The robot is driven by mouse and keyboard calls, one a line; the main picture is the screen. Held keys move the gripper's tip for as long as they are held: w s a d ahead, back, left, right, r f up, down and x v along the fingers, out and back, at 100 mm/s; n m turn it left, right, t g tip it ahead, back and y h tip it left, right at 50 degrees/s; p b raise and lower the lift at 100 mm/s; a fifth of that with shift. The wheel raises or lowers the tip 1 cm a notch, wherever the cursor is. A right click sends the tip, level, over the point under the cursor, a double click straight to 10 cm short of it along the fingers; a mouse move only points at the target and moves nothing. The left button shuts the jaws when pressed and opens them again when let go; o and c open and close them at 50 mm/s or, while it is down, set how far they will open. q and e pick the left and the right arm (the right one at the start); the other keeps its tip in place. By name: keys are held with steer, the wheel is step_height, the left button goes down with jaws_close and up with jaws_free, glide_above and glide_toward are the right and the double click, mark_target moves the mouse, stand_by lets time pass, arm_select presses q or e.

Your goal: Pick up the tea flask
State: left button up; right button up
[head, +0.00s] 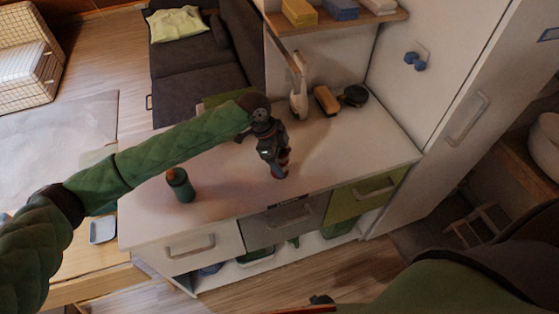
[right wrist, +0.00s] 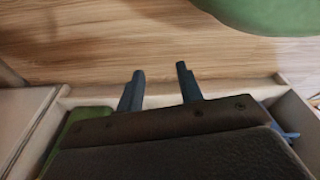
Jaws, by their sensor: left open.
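The tea flask, which I take to be the dark green bottle with an orange-brown cap (head: 181,186), stands upright on the left part of the white counter (head: 335,160). My left gripper (head: 281,172) is over the middle of the counter, to the right of the flask and clearly apart from it. It points down and is open. A small reddish patch shows by its fingers; I cannot tell what it is. My right gripper (right wrist: 161,72) shows in the right wrist view with its two fingers apart and nothing between them. The flask is not in that view.
A white spray bottle (head: 298,92), a brown brush-like object (head: 326,100) and a dark round object (head: 355,95) stand at the counter's back. A tall white cabinet (head: 445,85) bounds the right. Drawers and an open lower shelf are in front. The counter around the flask is clear.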

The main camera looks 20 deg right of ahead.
arm_select(q)
steer(key=c, duration=1.1)
steer(key=shift+c, duration=0.2)
steer(key=shift+r, duration=0.15)
